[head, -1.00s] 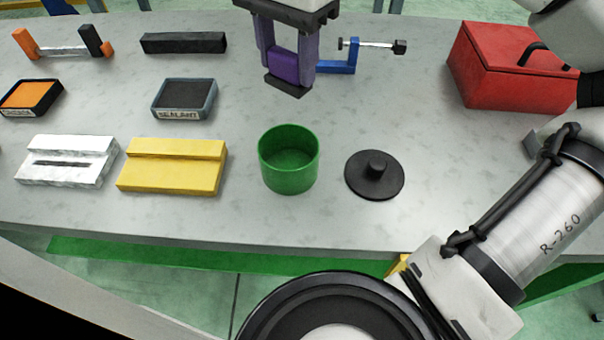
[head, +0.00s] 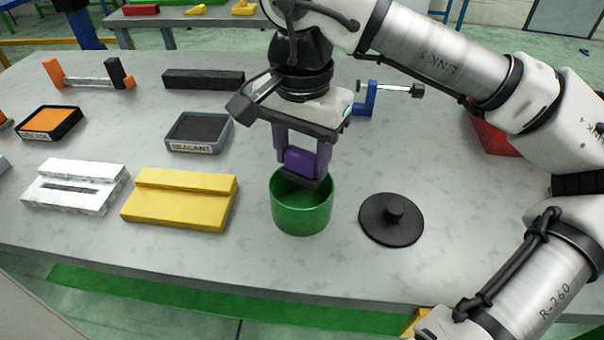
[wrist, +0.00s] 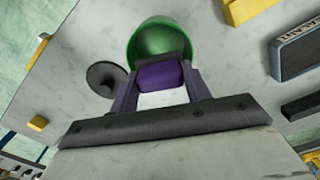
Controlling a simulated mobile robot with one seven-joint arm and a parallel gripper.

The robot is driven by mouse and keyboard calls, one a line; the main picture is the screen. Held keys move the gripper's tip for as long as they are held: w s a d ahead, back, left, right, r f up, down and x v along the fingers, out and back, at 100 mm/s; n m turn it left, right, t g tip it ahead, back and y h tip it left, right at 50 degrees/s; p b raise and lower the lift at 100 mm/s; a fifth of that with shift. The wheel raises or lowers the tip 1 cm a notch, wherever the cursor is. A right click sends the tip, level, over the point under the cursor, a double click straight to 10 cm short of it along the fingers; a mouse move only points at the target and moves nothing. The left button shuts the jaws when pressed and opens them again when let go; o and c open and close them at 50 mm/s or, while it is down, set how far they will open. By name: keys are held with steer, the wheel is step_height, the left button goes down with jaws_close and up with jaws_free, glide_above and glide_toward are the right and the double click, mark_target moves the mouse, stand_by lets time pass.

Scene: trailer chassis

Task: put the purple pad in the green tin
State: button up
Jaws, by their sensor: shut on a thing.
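The purple pad (head: 300,162) is held between the fingers of my gripper (head: 302,168), which is shut on it. A dark strip lies along the pad's lower edge. The green tin (head: 302,212) stands open and upright on the grey bench. In the head view the pad overlaps the tin's far rim, at or just above the mouth; the exact height is hard to tell. In the wrist view the pad (wrist: 161,77) covers part of the tin (wrist: 165,38), whose inside shows beyond it. The part of the tin behind the gripper is hidden.
A blue clamp (head: 370,97) stands behind. A red box (head: 492,135) is mostly hidden by my arm.

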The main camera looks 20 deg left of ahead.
mark_target(302, 181)
steer(key=shift+f, duration=2.3)
steer(key=shift+f+b, duration=0.45)
steer(key=shift+f, duration=0.2)
steer(key=o, duration=0.6)
steer(key=shift+o, duration=0.3)
steer(key=shift+r, duration=0.15)
